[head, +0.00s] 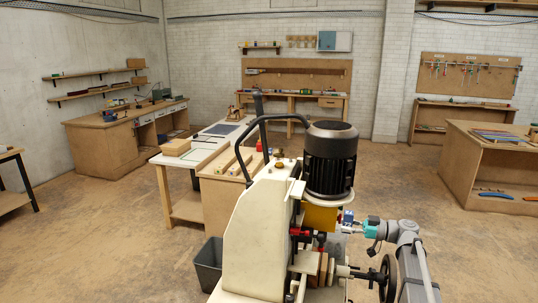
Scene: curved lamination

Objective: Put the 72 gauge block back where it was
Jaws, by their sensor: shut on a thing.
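My gripper (349,229) is at the right side of a cream machine with a black motor, at the end of my grey arm with a teal wrist section. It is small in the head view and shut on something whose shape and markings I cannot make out. A small blue patch shows just above the fingers, and I cannot tell whether it is a block. No number 72 is readable anywhere. I cannot pick out an empty place for a gauge block in this view.
The cream machine (258,232) with its black motor (331,160) and a handwheel (388,278) crowds the gripper. A yellow part (319,218) is close on its left. A grey bin (208,265) stands on the floor. Workbenches line the walls; open floor lies between.

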